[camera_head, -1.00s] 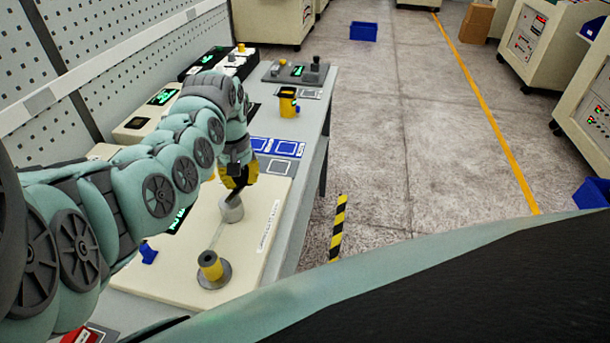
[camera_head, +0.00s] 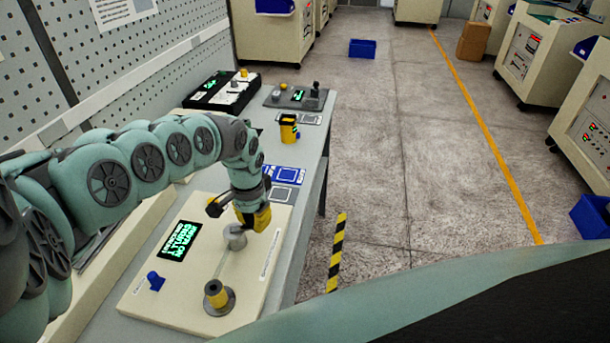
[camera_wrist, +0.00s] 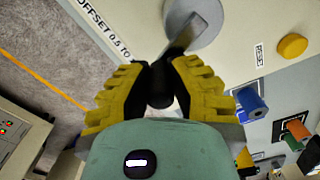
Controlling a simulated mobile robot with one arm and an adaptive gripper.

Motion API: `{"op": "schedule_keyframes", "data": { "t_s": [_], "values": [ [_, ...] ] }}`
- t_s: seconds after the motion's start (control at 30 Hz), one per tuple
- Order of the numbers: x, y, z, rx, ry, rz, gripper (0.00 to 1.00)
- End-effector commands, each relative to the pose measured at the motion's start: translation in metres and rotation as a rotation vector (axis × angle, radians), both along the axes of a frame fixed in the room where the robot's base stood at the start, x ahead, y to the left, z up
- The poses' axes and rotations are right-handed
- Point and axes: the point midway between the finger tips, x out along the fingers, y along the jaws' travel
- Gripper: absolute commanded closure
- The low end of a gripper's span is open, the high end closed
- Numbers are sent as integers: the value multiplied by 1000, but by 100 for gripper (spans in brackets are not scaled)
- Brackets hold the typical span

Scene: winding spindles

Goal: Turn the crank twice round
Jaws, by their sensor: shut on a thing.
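The crank's grey hub (camera_head: 235,236) stands on the cream winding panel (camera_head: 190,314). In the wrist view the hub (camera_wrist: 192,20) is at the top, and a flat metal crank arm (camera_wrist: 184,42) runs from it to a dark handle (camera_wrist: 160,88). My gripper (camera_wrist: 160,84) has yellow ribbed fingers closed on both sides of this handle. In the head view my gripper (camera_head: 257,216) is just right of and behind the hub and hides the handle. A yellow spool (camera_head: 216,293) stands on a grey disc at the panel's front. A green-lettered display (camera_head: 180,241) is left of the hub.
A blue knob (camera_head: 155,280) stands at the panel's left. A yellow-and-black cup (camera_head: 288,128) and blue-framed mats (camera_head: 286,174) lie beyond the panel. The pegboard wall (camera_head: 110,70) borders the left; open floor (camera_head: 410,170) lies right.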

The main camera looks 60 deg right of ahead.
Motion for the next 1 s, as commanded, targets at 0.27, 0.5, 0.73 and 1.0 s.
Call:
{"op": "schedule_keyframes", "data": {
  "t_s": [0.27,0.5,0.73,1.0],
  "values": [
    [-6,11,-1,5,1,-223,100],
    [-10,16,-1,3,1,-352,100],
    [-11,19,-1,4,2,-411,100],
    [-11,19,-1,3,2,-424,100]
  ]
}}
